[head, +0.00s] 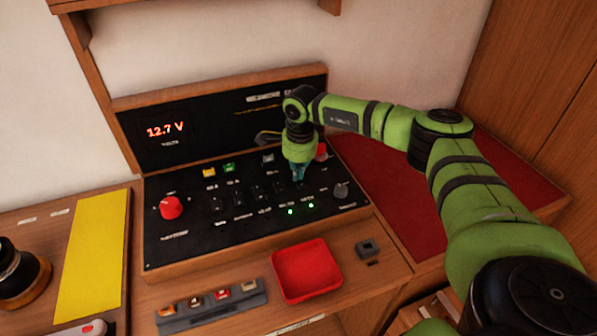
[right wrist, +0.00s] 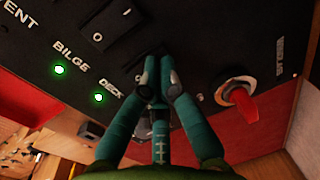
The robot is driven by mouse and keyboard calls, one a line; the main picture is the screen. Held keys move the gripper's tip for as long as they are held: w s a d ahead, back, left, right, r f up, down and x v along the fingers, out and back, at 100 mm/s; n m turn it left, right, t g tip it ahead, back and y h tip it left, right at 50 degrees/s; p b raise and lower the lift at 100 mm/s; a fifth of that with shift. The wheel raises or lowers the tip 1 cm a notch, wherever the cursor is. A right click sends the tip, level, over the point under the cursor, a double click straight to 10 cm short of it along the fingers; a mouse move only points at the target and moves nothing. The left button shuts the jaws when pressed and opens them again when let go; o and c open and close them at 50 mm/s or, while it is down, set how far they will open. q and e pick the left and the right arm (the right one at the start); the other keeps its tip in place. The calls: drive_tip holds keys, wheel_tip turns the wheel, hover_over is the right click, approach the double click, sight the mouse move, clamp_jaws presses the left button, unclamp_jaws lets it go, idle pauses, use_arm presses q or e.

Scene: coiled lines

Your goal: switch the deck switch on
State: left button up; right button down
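The deck switch sits on the black switch panel (head: 190,240). It is mostly hidden behind my right gripper (head: 298,176), which points down at the panel's right part. In the right wrist view, my right gripper's fingertips (right wrist: 158,74) are close together, with nothing visible held between them. They are at or just above the panel where the deck switch lies; contact cannot be told. The green light by the DECK label (right wrist: 98,97) is lit. It also shows in the head view (head: 310,205). The switch's own position is hidden. My left gripper is not in view.
The bilge light (right wrist: 59,70) is also lit green. A rocker switch (right wrist: 108,22) lies beside the fingers. A red key (right wrist: 242,102) stands on their other side. A grey knob (head: 341,189), a red knob (head: 171,207) and a red tray (head: 306,271) are around.

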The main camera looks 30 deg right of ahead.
sight(300, 183)
drive_tip(key=shift+s+a+f+p, duration=0.15)
drive_tip(key=shift+s+p, duration=0.1)
drive_tip(key=shift+s, duration=0.15)
drive_tip(key=shift+s+a+f+p, duration=0.1)
drive_tip(key=shift+s+p, duration=0.15)
drive_tip(key=shift+s, duration=0.1)
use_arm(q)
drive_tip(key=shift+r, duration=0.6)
use_arm(e)
drive_tip(key=shift+s, duration=0.25)
drive_tip(key=shift+r+p, duration=0.3)
drive_tip(key=shift+r, duration=0.05)
wheel_tip(300, 183, up, 4)
drive_tip(key=shift+r+p, duration=0.2)
drive_tip(key=shift+p, duration=0.85)
use_arm(q)
drive_tip(key=b, duration=0.1)
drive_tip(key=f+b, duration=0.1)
drive_tip(key=b, duration=0.1)
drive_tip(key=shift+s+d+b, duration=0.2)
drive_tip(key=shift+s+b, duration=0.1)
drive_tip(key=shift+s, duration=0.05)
use_arm(e)
wheel_tip(300, 183, up, 9)
drive_tip(key=s, duration=0.1)
drive_tip(key=shift+a+r, duration=0.15)
